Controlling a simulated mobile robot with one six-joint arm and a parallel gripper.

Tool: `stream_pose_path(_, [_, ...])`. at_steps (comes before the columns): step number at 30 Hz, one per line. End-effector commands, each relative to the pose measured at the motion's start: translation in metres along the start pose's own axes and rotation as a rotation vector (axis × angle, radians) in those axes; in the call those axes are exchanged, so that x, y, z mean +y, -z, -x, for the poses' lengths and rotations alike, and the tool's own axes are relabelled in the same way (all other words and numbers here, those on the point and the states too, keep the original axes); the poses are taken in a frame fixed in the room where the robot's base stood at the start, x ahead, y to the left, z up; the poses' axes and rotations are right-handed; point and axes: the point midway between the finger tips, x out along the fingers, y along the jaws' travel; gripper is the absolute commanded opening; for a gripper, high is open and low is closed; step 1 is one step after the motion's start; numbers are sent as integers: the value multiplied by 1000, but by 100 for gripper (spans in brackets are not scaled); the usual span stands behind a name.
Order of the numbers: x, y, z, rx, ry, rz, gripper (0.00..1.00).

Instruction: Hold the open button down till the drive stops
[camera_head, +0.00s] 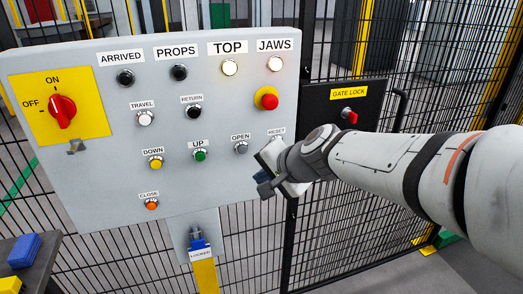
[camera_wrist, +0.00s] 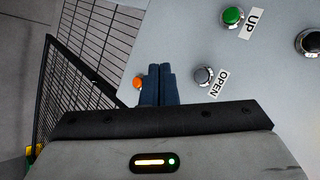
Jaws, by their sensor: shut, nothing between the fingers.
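The grey OPEN button (camera_head: 241,148) is on the light grey control panel (camera_head: 60,165), right of the green UP button (camera_head: 200,155). It also shows in the wrist view (camera_wrist: 204,75), to the right of my fingertips. My gripper (camera_head: 265,189) is shut and empty, below and right of the OPEN button in the head view. In the wrist view my closed fingers (camera_wrist: 158,70) point towards the panel, apart from the button. The TOP lamp (camera_head: 230,68) and JAWS lamp (camera_head: 275,64) are lit. The ARRIVED lamp (camera_head: 125,77) and PROPS lamp (camera_head: 179,72) are dark.
A red emergency stop (camera_head: 269,101) sits above OPEN. The RESET button is mostly hidden by my gripper. A yellow DOWN button (camera_head: 156,163) and orange CLOSE button (camera_head: 152,204) are left. Mesh fencing stands behind.

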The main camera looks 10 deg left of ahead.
Motion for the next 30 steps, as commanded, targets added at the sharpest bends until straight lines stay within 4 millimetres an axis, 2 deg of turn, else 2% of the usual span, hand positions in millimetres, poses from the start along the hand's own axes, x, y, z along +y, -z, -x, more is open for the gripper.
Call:
stream_pose_path(2, [-4, -2, -7, -3, 12, -17, 0])
stream_pose_path(16, [-10, 2, -10, -2, 14, -20, 0])
stream_pose_path(30, [-41, 33, -54, -4, 13, -19, 0])
